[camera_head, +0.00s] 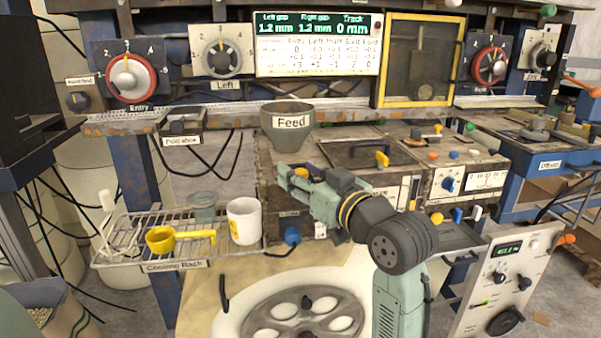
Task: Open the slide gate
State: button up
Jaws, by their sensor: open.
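My gripper (290,178) is open in front of the machine, just below the grey feed hopper (288,122) labelled "Feed". Its fingers point left and a small yellow-orange piece (301,172) shows right by them; I cannot tell whether they touch it. No part is labelled as a slide gate, and the area under the hopper is partly hidden by my gripper.
A cooling rack (180,262) at the left holds a yellow scoop (161,239), a white mug (244,221) and a greenish cup (202,206). A round plate with holes (305,322) lies low in front. Dials and a display (318,45) line the back. Cables hang at the left.

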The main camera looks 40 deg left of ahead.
jog(key=v, duration=1.1)
jog(key=shift+d, duration=0.25)
jog(key=shift+s+r, duration=0.1)
